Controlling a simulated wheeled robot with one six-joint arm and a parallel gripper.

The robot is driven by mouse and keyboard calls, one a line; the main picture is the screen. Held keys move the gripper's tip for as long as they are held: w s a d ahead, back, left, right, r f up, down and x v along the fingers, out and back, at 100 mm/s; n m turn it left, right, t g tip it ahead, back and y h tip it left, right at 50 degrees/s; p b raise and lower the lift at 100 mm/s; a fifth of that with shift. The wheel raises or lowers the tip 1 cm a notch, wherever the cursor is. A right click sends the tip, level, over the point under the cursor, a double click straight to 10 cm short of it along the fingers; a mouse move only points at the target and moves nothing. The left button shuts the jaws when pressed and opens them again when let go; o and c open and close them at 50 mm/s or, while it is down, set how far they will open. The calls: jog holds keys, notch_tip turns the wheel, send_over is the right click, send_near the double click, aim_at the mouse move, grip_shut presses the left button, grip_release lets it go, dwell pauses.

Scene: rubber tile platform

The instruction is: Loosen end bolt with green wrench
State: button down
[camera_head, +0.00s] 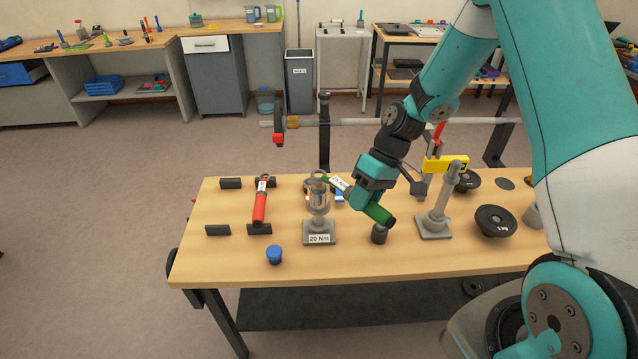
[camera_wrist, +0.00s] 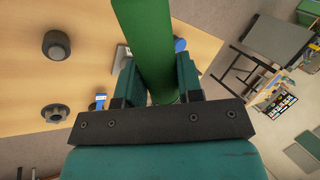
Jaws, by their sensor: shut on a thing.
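The handle (camera_wrist: 145,40) also runs up between the fingers in the wrist view. The end bolt is not clearly visible. The wrench's head is out of sight in the wrist view.
The wooden table (camera_head: 215,257) also holds a red-handled wrench (camera_head: 260,207) on a dark rest and a blue knob (camera_head: 274,254). Right of my gripper stand a grey post (camera_head: 437,218) with a yellow block and a black 1 kg weight (camera_head: 495,221). A horizontal pipe (camera_head: 350,122) spans behind. The table's front left is clear.

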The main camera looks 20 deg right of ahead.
jog(key=shift+r, duration=0.25)
jog(key=shift+r+p, duration=1.75)
jog(key=shift+r, duration=0.2)
